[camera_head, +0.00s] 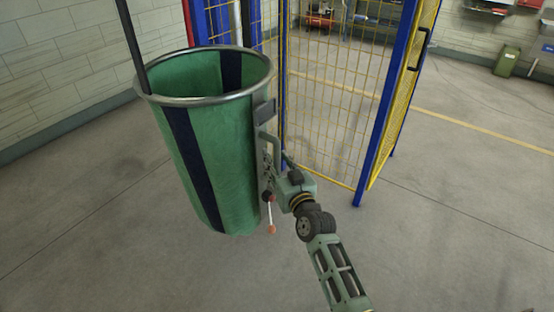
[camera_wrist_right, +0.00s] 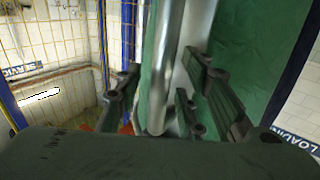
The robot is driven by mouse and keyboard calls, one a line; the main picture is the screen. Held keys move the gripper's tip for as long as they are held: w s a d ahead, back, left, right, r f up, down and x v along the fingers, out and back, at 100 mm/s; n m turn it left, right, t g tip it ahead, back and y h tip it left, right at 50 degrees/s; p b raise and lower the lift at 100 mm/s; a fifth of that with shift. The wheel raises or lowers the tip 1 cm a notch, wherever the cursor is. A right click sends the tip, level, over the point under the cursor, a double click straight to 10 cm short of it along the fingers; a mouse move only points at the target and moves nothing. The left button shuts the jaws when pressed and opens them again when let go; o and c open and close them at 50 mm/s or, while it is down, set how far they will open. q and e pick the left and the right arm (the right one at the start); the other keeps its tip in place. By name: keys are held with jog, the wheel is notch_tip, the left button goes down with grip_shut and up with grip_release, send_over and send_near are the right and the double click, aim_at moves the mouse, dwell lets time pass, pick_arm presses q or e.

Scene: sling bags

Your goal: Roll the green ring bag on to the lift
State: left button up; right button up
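The green ring bag (camera_head: 215,150) stands tall at the left of centre in the head view, with dark vertical stripes and an open metal ring (camera_head: 205,101) at its top. A grey-green bracket (camera_head: 268,140) is on its right side. My right gripper (camera_head: 280,182) is beside that bracket. In the right wrist view its fingers (camera_wrist_right: 160,100) stand apart on either side of a pale metal tube (camera_wrist_right: 172,70), with a gap at the left finger. Green cloth (camera_wrist_right: 255,60) is close behind. The lift appears to be the yellow mesh cage (camera_head: 330,110) behind the bag. My left gripper is out of view.
A blue-framed mesh gate (camera_head: 395,110) stands swung out right of the cage. A dark pole (camera_head: 132,45) meets the bag's rim at upper left. A tiled wall (camera_head: 60,70) is at left. Floor (camera_head: 460,220) at right is clear. A green bin (camera_head: 507,61) is far off.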

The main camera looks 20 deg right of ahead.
jog(key=shift+w, duration=0.15)
jog(key=shift+c, duration=0.2)
grip_shut()
dwell(0.4)
